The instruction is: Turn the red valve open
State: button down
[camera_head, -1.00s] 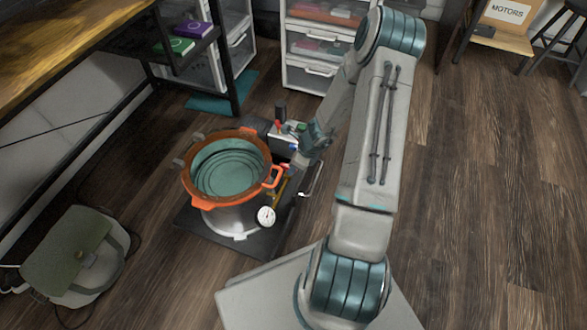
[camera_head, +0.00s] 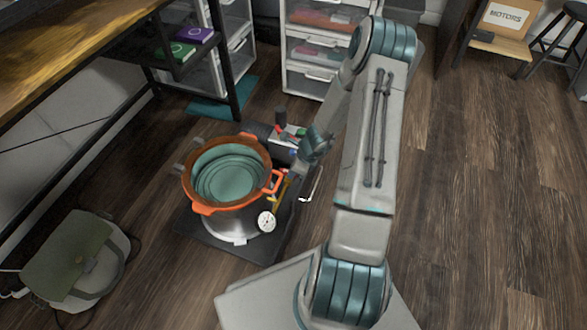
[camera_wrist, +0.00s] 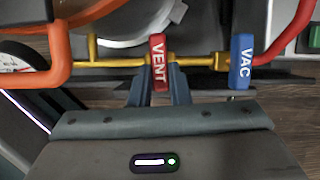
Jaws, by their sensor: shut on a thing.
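The red valve handle (camera_wrist: 158,62), marked VENT, sits on a yellow pipe (camera_wrist: 118,62) in the wrist view, its long side across the pipe. My gripper (camera_wrist: 159,78) is shut on it, one finger at each side of its lower part. The blue valve handle (camera_wrist: 242,61), marked VAC, stands to the right, also across the pipe. In the head view my gripper (camera_head: 297,172) reaches down beside the pot (camera_head: 233,220); the red handle is too small and covered to make out there.
An orange ring (camera_head: 201,208) rims the pot, which stands on a dark base plate (camera_head: 248,250) with a white gauge (camera_head: 266,221) at its front. A pump (camera_head: 284,133) is behind. A bag (camera_head: 75,260) lies at left. The wooden floor (camera_head: 480,200) at right is clear.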

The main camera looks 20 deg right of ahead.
jog(key=n+p, duration=0.2)
jog(key=n+g+p, duration=0.1)
jog(key=shift+w+d+r+y, duration=0.15)
jog(key=shift+w+r+y, duration=0.05)
jog(key=shift+r+y, duration=0.1)
jog(key=n, duration=0.1)
jog(key=n+g+p, duration=0.1)
jog(key=n, duration=0.2)
jog(key=shift+w+d+f+n+g+p, duration=0.1)
jog(key=shift+w+f+n+g+p, duration=0.15)
jog(key=shift+w+n+g+p, duration=0.1)
jog(key=n+g, duration=0.1)
jog(key=n, duration=0.3)
jog(key=shift+w+g, duration=0.35)
jog(key=n, duration=0.1)
jog(key=n+g, duration=0.1)
jog(key=n, duration=0.1)
jog(key=n+b, duration=0.1)
jog(key=n, duration=0.1)
jog(key=shift+w+a+n+g+h, duration=0.25)
jog(key=shift+w+g+h, duration=0.05)
jog(key=shift+g+h, duration=0.1)
jog(key=c, duration=1.4)
grip_release()
jog(key=shift+o, duration=0.2)
